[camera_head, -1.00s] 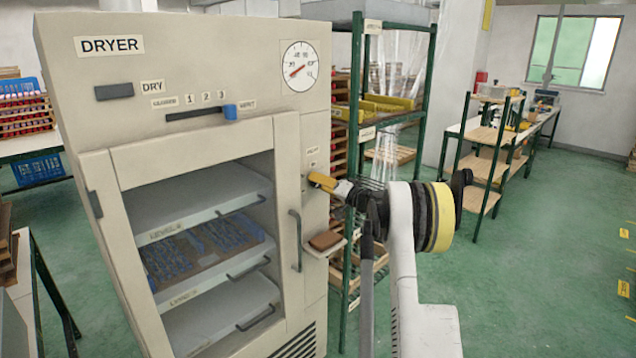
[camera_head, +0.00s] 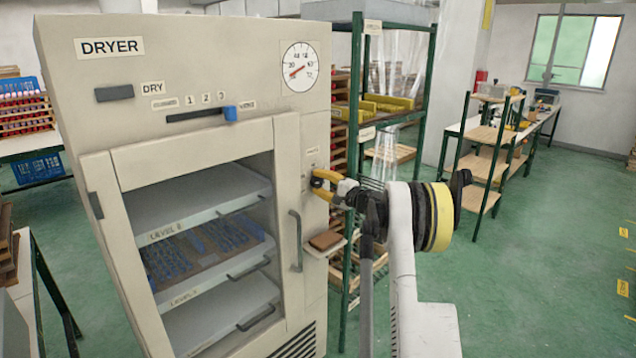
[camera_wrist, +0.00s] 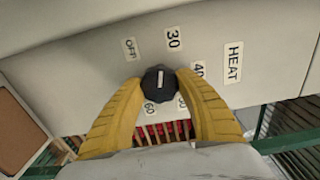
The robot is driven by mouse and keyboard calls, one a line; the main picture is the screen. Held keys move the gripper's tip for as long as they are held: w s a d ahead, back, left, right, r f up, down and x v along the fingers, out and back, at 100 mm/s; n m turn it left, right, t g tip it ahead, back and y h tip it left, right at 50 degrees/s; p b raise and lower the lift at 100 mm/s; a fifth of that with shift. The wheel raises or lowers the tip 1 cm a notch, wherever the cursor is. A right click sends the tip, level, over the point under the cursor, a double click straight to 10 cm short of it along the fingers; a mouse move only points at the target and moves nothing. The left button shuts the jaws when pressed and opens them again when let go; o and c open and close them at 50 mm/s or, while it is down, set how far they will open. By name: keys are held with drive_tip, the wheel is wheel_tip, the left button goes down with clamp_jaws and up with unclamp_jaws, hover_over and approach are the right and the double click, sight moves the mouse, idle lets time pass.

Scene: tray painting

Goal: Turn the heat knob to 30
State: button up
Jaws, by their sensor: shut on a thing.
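The dryer (camera_head: 240,75) stands upright in the head view, with a dial gauge at its upper right. In the wrist view the black heat knob (camera_wrist: 158,86) has a white pointer line directed upward, between the OFF label (camera_wrist: 130,48) and the 30 label (camera_wrist: 173,38), closer to 30. The HEAT label (camera_wrist: 233,62) is to the right. My gripper (camera_wrist: 157,82) is shut on the knob, one yellow finger on each side. In the head view my gripper (camera_head: 317,182) is at the dryer's right front panel and hides the knob.
A dryer door handle (camera_head: 296,240) is left of my gripper. A small ledge with a brown pad (camera_head: 325,240) juts out just below it. A green-posted rack (camera_head: 428,75) stands close behind on the right. Green floor is open farther right.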

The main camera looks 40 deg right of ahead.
drive_tip(key=shift+m, duration=1.2)
drive_tip(key=o, duration=1.2)
drive_tip(key=s, duration=1.2)
drive_tip(key=shift+d, duration=0.4)
